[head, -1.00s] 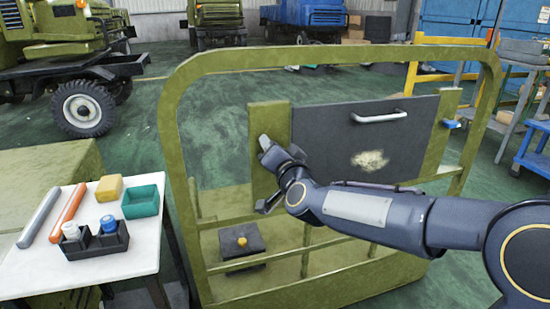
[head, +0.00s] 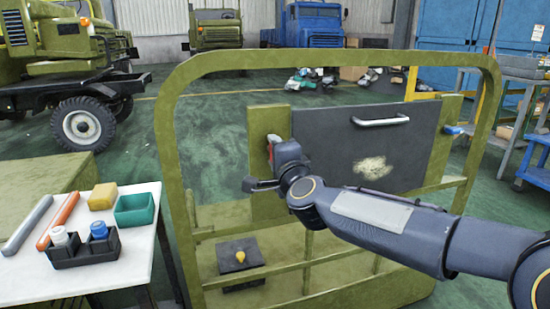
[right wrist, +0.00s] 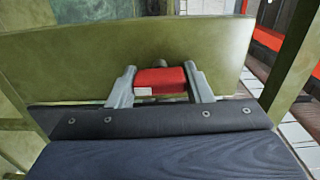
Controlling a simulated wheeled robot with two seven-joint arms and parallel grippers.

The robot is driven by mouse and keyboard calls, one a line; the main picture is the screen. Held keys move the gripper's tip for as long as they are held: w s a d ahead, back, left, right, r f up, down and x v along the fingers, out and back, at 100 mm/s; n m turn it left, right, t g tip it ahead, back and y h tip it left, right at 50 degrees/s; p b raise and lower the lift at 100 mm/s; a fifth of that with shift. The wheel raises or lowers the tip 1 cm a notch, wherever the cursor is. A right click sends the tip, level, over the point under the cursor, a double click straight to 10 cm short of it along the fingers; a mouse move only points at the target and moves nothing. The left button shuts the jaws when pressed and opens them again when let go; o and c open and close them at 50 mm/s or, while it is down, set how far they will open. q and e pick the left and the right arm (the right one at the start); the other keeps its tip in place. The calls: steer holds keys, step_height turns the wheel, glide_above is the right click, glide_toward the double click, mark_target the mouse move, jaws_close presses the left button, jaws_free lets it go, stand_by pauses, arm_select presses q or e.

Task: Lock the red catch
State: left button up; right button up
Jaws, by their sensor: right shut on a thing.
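The red catch (right wrist: 160,80) sits on the green post of the frame in the right wrist view, with a small pale label on its face. In the head view only a sliver of the red catch (head: 271,149) shows, at the left edge of the dark panel (head: 345,145). My right gripper (right wrist: 161,82) is shut on the red catch, one grey finger on each side of it. In the head view the right gripper is mostly hidden behind its own wrist. My left gripper is not in view.
The olive tubular frame (head: 166,130) surrounds the panel, which has a pale handle (head: 381,121). A low rail crosses below my right arm. At left, a white table (head: 140,250) holds a teal bin (head: 136,210), a black holder with bottles, a yellow block and two rods.

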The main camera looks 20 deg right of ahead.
steer(key=shift+m, duration=0.3)
stand_by(0.4)
steer(key=o, duration=1)
steer(key=s+p, duration=0.1)
steer(key=s, duration=0.6)
steer(key=shift+s+d, duration=0.15)
steer(key=shift+s, duration=0.25)
